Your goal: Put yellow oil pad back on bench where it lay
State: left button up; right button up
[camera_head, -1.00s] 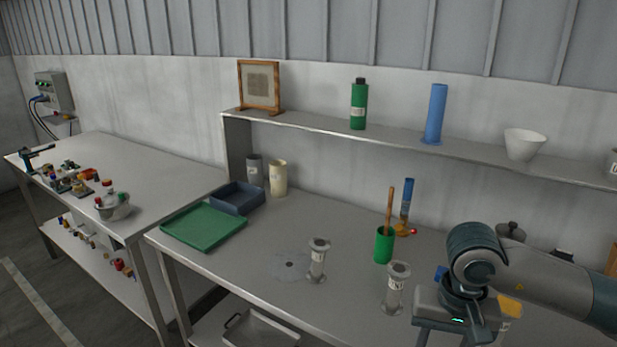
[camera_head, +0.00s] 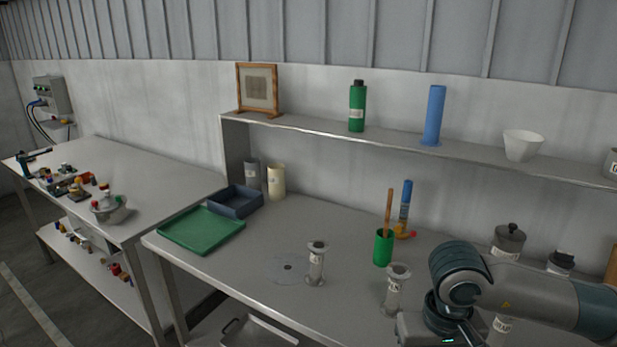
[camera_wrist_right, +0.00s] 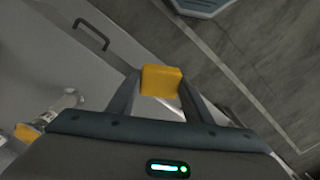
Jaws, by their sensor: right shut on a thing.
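My right gripper (camera_wrist_right: 160,84) is shut on a yellow pad (camera_wrist_right: 161,79), which sits between the fingertips in the right wrist view. In the head view my right wrist is at the lower right, above the front of the bench (camera_head: 345,235); the fingers and the held pad are not visible there. A second yellow-orange piece (camera_wrist_right: 27,132) shows at the left of the right wrist view, close to a grey cylinder. My left gripper is not in view.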

jog(key=s+f, duration=0.4)
jog(key=f, duration=1.1)
